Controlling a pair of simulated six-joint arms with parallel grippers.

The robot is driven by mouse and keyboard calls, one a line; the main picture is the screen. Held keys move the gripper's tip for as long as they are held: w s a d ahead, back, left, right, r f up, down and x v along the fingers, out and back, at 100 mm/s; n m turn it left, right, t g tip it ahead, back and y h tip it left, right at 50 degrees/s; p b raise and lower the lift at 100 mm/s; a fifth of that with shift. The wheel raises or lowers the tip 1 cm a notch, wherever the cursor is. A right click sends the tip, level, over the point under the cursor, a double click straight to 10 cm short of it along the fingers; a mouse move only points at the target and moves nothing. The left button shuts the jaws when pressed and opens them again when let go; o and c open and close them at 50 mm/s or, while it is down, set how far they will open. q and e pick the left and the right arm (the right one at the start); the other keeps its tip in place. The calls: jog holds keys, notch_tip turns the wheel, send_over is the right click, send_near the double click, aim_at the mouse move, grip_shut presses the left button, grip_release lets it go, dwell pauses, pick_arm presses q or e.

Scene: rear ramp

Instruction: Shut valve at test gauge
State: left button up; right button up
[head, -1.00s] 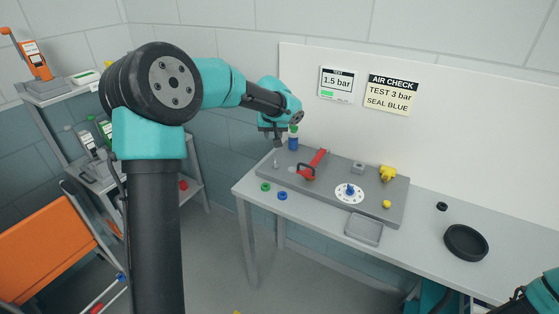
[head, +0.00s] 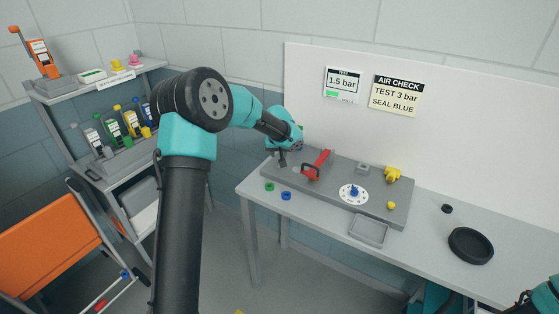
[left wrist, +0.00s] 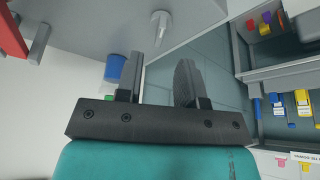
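A grey plate (head: 375,208) on the bench carries a red lever part (head: 318,164), a blue knob (head: 354,190) on a white dial, and yellow fittings (head: 392,174). A test readout (head: 342,83) on the wall panel reads 1.5 bar. My left gripper (head: 283,160) is above the plate's left end. In the left wrist view its fingers (left wrist: 160,78) are apart with nothing between them. A pale peg (left wrist: 160,27) stands beyond them, and a blue cylinder (left wrist: 116,68) is beside one finger. My right arm shows only at the lower right; its gripper is out of view.
An air check sign (head: 396,95) reads 3 bar, seal blue.

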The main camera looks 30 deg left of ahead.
pick_arm(q)
jog(key=x, duration=0.5)
jog(key=shift+w+f, duration=0.2)
jog(key=shift+f, duration=0.1)
grip_shut()
